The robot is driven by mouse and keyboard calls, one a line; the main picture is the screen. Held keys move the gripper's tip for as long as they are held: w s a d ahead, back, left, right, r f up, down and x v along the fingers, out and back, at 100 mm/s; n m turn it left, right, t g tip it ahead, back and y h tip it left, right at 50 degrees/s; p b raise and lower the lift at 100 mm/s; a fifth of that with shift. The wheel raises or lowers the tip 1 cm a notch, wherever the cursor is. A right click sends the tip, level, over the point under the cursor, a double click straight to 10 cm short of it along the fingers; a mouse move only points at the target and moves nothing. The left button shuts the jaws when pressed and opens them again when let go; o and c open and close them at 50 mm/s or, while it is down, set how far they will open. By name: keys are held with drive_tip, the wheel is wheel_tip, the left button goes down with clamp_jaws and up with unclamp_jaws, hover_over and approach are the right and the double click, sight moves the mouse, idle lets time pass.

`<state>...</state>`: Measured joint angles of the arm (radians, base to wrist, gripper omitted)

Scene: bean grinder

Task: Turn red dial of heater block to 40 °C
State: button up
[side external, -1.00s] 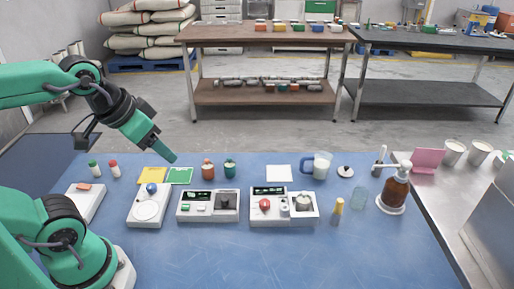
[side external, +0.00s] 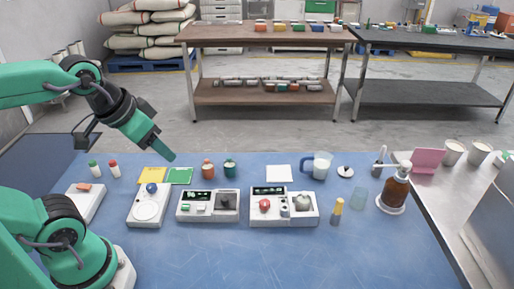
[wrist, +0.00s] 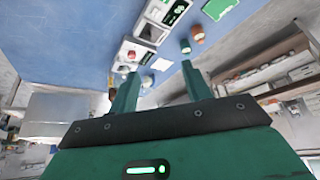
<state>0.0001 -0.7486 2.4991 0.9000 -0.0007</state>
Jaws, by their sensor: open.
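The heater block (side external: 284,207) is a white box on the blue table, right of centre, with a dark display along its top left. Its red dial (side external: 265,205) is on the left of its face; the display text is too small to read. My gripper (side external: 168,155) is in the air above the back left of the table, well left of the heater block. In the wrist view my gripper (wrist: 160,82) is open with nothing between its green fingers.
A similar white device (side external: 208,205) stands just left of the heater block. Orange (side external: 208,169) and green (side external: 230,168) bottles stand behind. A yellow-capped vial (side external: 337,212) and a brown pump bottle (side external: 396,188) stand to the right. The front of the blue table is clear.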

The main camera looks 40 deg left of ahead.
drive_tip(key=w, duration=0.1)
drive_tip(key=n+g, duration=0.2)
drive_tip(key=g, duration=0.4)
hover_over(265, 202)
wheel_tip(265, 202, down, 13)
drive_tip(key=shift+s+a+r, duration=0.1)
drive_tip(key=shift+r, duration=0.1)
drive_tip(key=shift+f, duration=0.2)
drive_tip(key=shift+f, duration=3.85)
